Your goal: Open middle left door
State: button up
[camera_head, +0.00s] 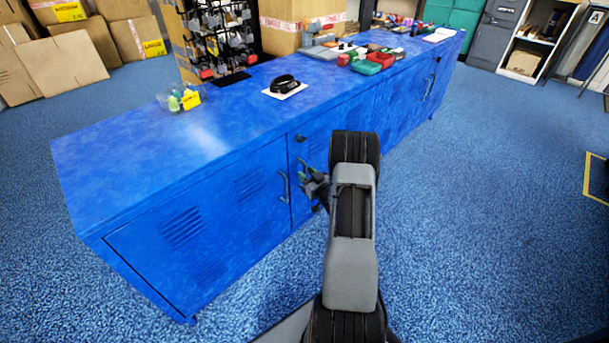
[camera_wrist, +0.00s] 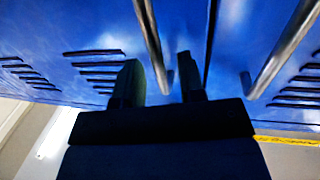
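The blue cabinet (camera_head: 150,145) stands with its doors shut. Its left door (camera_head: 190,235) has slotted vents and a grey bar handle (camera_head: 283,187) by its right edge. The door right of that seam is partly hidden behind my arm. My gripper (camera_head: 313,187) is close to the front there, just right of that handle. In the wrist view, two bar handles flank a door seam. My open gripper (camera_wrist: 160,82) has a finger on each side of the left-hand handle (camera_wrist: 150,40); contact cannot be told. The other handle (camera_wrist: 283,50) is clear of the fingers.
Cartons (camera_head: 70,60) stand behind. Blue carpet (camera_head: 480,200) is free in front and right.

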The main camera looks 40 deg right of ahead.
jog(key=shift+w, duration=0.85)
jog(key=shift+c, duration=0.3)
grip_shut()
